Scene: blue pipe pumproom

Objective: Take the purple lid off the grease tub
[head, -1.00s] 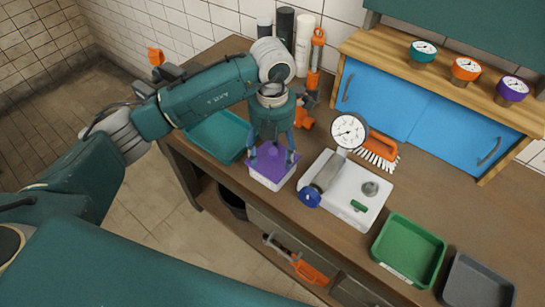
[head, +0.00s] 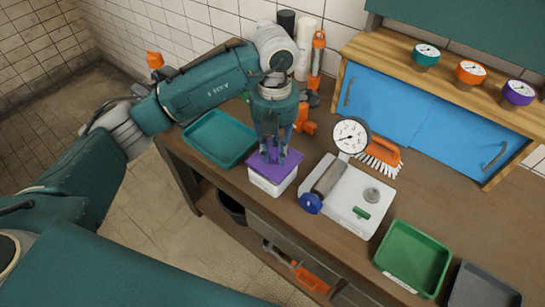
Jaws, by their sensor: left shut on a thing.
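The grease tub (head: 271,184) is white and stands near the front edge of the workbench. Its purple lid (head: 288,169) sits on top of it. My left gripper (head: 273,158) points down from above with its fingers close together at the middle of the lid, shut on it. The fingers hide whatever part they grip. I see no clear gap between lid and tub. My right gripper is out of view.
A teal tray (head: 221,116) lies left of the tub. A white gauge unit with a dial (head: 350,135) and blue knob stands close on the right. An orange brush (head: 382,155), green tray (head: 411,222) and grey tray (head: 484,288) are farther right.

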